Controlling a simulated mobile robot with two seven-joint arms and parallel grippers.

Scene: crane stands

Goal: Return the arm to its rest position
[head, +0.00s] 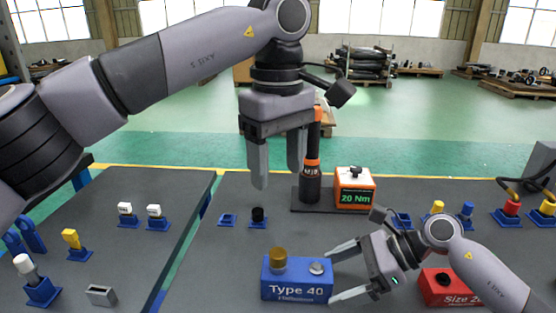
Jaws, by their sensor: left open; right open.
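My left arm comes in from the left and crosses the upper middle of the head view. Its gripper (277,165) points down, open and empty, above the back part of the table and in front of the M10 tool post (311,180). My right gripper (340,272) comes in from the lower right and points left. It is open, with its fingers near the right side of the blue Type 40 box (297,290). The box carries a brass cap (278,256) and a silver knob (317,268). I cannot tell whether the fingers touch it.
An orange 20 Nm unit (355,190) stands beside the tool post. A red Size box (440,290) is partly behind my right arm. Small blue stands hold a black part (258,214), white parts (125,210) and a yellow part (71,238). A gap splits the left and right tables.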

